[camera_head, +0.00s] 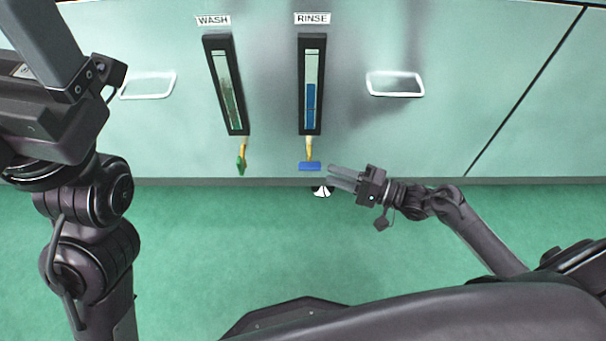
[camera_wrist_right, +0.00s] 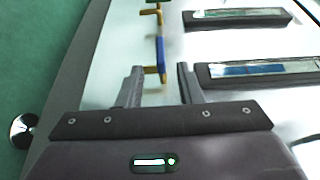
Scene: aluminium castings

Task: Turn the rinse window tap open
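The rinse window (camera_head: 311,85) is a black-framed upright gauge with blue liquid, under the RINSE label (camera_head: 312,18). Its tap (camera_head: 310,165) has a blue handle on a yellow stem below the window. In the right wrist view the blue handle (camera_wrist_right: 160,52) shows ahead, in line with the gap between the fingers. My right gripper (camera_head: 330,176) is open and empty, just right of and slightly below the handle, apart from it. My left arm stands at the left of the head view; its fingertips are not visible.
The wash window (camera_head: 226,85) and its green-handled tap (camera_head: 241,162) are left of the rinse window. White-rimmed recessed handles (camera_head: 396,84) (camera_head: 147,86) flank both windows on the pale green cabinet front. Green floor (camera_head: 230,240) is clear below.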

